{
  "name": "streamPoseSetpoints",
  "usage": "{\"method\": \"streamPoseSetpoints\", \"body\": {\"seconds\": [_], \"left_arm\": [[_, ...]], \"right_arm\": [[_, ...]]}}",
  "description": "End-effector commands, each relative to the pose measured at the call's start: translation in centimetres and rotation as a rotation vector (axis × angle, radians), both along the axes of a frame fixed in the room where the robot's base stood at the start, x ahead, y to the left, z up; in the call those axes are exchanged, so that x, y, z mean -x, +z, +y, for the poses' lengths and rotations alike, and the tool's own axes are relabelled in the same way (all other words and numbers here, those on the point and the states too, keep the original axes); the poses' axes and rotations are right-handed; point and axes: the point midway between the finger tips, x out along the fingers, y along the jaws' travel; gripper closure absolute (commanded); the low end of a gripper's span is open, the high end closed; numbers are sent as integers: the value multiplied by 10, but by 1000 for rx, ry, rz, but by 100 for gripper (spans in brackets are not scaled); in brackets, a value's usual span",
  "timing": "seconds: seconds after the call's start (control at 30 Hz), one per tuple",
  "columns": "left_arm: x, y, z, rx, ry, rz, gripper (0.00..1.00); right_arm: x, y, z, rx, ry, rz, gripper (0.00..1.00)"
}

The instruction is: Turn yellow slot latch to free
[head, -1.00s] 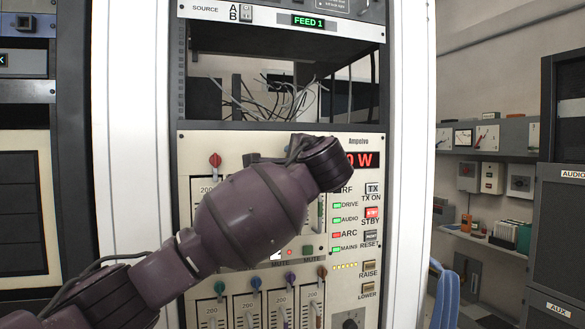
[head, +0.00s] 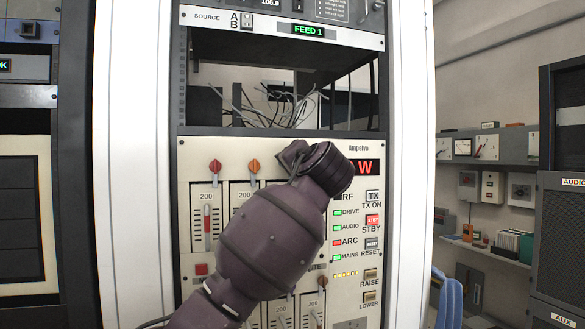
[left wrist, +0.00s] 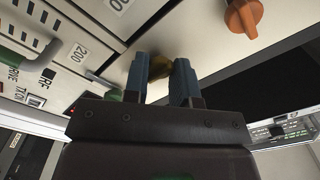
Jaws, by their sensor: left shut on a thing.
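The yellow slot latch (left wrist: 160,67) shows in the left wrist view as a dark yellow knob on the cream panel, between the two blue fingers of my left gripper (left wrist: 161,74). The gripper is shut on it. The fingers hide part of the latch, so its exact angle is hard to tell. In the head view my left arm hides the latch and the fingers. My right gripper is in neither view.
An orange latch (head: 254,167) sits beside the held one, also in the left wrist view (left wrist: 243,17), with a red latch (head: 215,167) further left. Below are more slots with coloured latches. Above is an open bay with loose cables (head: 280,105). Indicators and buttons (head: 372,220) line the panel's right.

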Motion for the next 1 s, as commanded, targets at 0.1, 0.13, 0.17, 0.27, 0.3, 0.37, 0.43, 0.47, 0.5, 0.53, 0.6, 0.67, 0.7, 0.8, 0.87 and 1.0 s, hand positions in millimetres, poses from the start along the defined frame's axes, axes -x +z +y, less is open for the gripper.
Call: {"method": "streamPoseSetpoints", "body": {"seconds": [0.1, 0.13, 0.17, 0.27, 0.3, 0.37, 0.43, 0.47, 0.5, 0.53, 0.6, 0.67, 0.7, 0.8, 0.87, 1.0], "left_arm": [[0, -2, -1, 57, -1, -14, 99], [0, -2, -1, 68, -1, -17, 98], [0, -2, -1, 78, 0, -22, 98], [0, -2, -1, 106, 0, -32, 97], [0, -1, 0, 115, 0, -35, 97], [0, -1, -1, 123, 0, -38, 97], [0, -1, -1, 131, 0, -40, 97], [0, -1, -1, 133, 0, -41, 97], [0, -1, -1, 135, 0, -42, 97], [0, -1, -1, 136, 0, -42, 97], [0, -1, -1, 137, 0, -42, 97], [0, -1, -1, 137, 0, -42, 97], [0, -1, -1, 137, 0, -42, 97], [0, -1, -1, 136, -1, -42, 97], [0, -1, -1, 136, -1, -42, 72], [0, -1, 0, 134, -1, -43, 50]], "right_arm": [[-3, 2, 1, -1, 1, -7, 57], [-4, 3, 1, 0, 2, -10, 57], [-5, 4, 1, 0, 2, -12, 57], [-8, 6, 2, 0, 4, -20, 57], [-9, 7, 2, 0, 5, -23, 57], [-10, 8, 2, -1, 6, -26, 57], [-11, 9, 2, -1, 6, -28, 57], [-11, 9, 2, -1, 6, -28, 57], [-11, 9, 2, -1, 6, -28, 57], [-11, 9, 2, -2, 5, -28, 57], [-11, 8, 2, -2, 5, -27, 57], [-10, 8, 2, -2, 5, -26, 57], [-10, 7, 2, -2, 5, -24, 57], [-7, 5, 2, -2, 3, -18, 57], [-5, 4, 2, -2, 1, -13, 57], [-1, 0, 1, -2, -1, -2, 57]]}}
